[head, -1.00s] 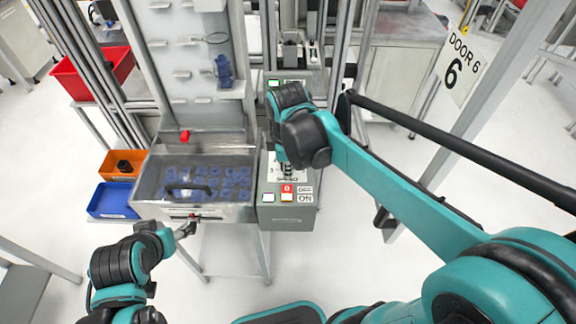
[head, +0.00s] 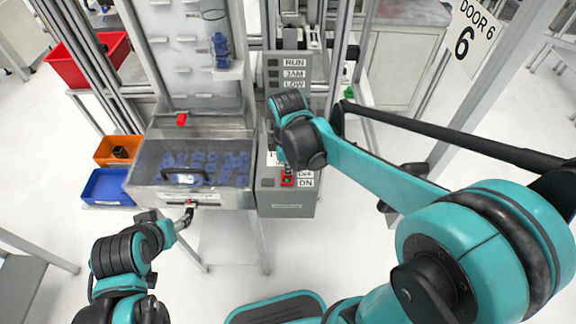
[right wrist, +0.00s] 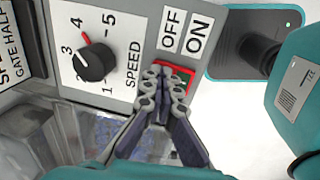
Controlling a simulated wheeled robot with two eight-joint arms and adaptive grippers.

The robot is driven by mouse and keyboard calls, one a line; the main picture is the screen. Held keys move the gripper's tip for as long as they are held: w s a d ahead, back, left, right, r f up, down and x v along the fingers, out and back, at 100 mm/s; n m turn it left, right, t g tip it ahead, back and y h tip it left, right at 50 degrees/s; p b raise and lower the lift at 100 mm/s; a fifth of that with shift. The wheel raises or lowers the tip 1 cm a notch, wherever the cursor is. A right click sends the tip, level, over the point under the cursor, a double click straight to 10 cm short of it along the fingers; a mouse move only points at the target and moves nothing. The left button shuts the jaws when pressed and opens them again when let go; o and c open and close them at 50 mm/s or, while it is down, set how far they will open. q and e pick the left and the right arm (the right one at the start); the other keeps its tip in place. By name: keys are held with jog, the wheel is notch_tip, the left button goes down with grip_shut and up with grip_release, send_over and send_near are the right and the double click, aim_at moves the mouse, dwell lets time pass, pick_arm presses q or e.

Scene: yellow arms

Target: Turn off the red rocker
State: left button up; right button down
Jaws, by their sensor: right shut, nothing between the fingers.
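The red rocker (head: 288,182) is on the sloped front of the grey control box (head: 287,210), beside the OFF and ON labels. In the right wrist view the red rocker (right wrist: 186,72) shows as a red frame partly covered by my fingers. My right gripper (head: 286,170) is shut and empty, its tips at the rocker in the right wrist view (right wrist: 163,72); they look in contact with it. Which side of the rocker is down is hidden. My left gripper (head: 189,208) is at the front of the clear-lidded bin; its jaws are too small to tell.
A speed knob (right wrist: 95,62) sits beside the rocker. The RUN, JAM and LOW lamps (head: 273,75) look dark. The clear-lidded bin (head: 165,198) holds blue parts. Orange (head: 108,158), blue (head: 100,190) and red (head: 65,72) bins stand at left.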

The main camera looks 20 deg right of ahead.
dwell(0.3)
jog(key=shift+s+a+r+p, duration=0.1)
jog(key=shift+s+a+p, duration=0.1)
jog(key=shift+s, duration=0.15)
jog(key=shift+s+a+r+p, duration=0.1)
jog(key=shift+s+p, duration=0.1)
jog(key=shift+s, duration=0.15)
